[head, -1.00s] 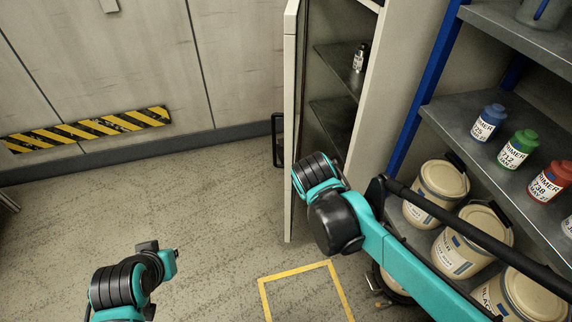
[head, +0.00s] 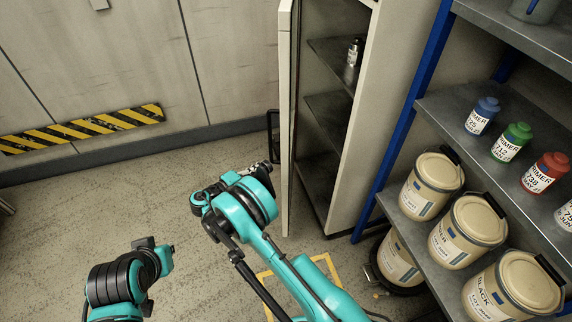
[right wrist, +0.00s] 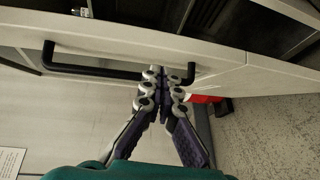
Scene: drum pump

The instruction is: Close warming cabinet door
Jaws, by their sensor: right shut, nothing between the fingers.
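The pale warming cabinet door (head: 287,110) stands open in the head view, seen nearly edge-on, left of the dark cabinet interior. Its black bar handle (head: 273,135) is on the door's left face. The handle also shows in the right wrist view (right wrist: 90,71). My right gripper (head: 268,165) is at the door's left side, just below the handle. In the right wrist view its fingertips (right wrist: 160,72) are together and empty, overlapping the handle's right end; contact is unclear. My left gripper (head: 168,250) is low at the left, away from the door; its fingers cannot be made out.
A small bottle (head: 353,62) stands on a cabinet shelf. A blue-post rack (head: 398,130) at the right holds primer bottles (head: 512,142) and large cans (head: 468,232). Yellow tape (head: 328,270) marks the floor. Open floor lies left of the door.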

